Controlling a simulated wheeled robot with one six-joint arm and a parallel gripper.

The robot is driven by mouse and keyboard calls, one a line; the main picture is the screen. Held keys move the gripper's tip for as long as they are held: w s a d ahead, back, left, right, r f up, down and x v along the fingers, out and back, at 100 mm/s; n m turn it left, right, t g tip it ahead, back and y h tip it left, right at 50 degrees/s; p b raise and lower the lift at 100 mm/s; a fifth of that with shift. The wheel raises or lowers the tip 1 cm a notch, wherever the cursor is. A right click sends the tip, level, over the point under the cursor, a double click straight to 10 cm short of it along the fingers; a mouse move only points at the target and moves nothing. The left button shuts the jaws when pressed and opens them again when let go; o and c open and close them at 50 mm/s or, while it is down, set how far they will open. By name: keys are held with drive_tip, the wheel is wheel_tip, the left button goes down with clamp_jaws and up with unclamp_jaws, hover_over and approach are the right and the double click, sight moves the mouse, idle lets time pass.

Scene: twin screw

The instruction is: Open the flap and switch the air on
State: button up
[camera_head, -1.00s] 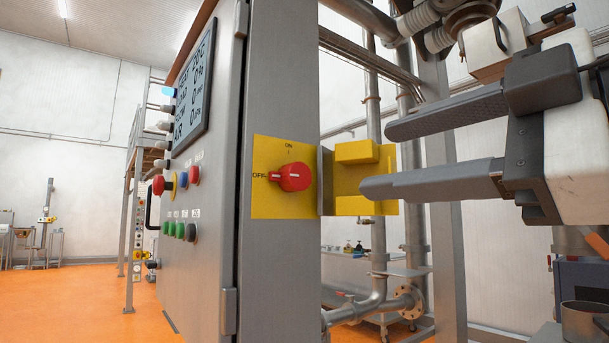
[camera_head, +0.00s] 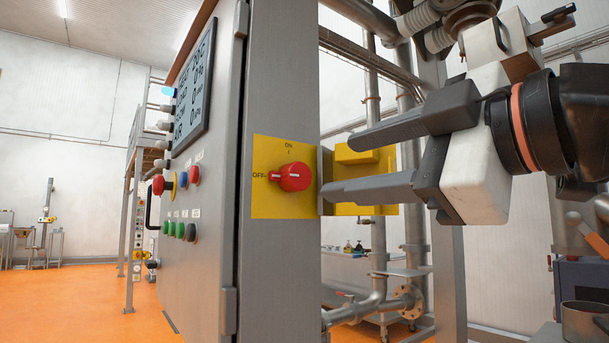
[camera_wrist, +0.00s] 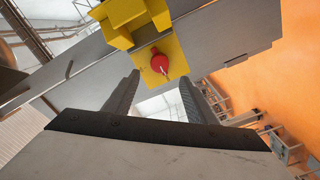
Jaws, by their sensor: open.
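The red rotary switch (camera_head: 290,177) sits on a yellow plate (camera_head: 262,205) on the cabinet's narrow side. Its pointer is toward OFF, at the left; ON is at the top. The yellow flap (camera_head: 345,157) stands swung open to the right of the plate. In the wrist view the red switch (camera_wrist: 160,64) is beyond the fingertips, with the flap (camera_wrist: 125,20) at upper left. My gripper (camera_head: 340,167) is open and empty, its fingers pointing left toward the switch. The lower finger passes in front of the flap and ends short of the switch.
The grey cabinet (camera_head: 278,280) carries a display (camera_head: 192,85) and several coloured buttons (camera_head: 180,230) on its left face. Pipes (camera_head: 378,270) and a steel post (camera_head: 447,285) stand behind the flap and gripper. The space in front of the switch is clear.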

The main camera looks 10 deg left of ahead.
sight(301, 176)
drive_tip(key=x, duration=1)
drive_tip(key=shift+w+a, duration=0.15)
drive_tip(key=shift+w, duration=0.1)
drive_tip(key=c, duration=1)
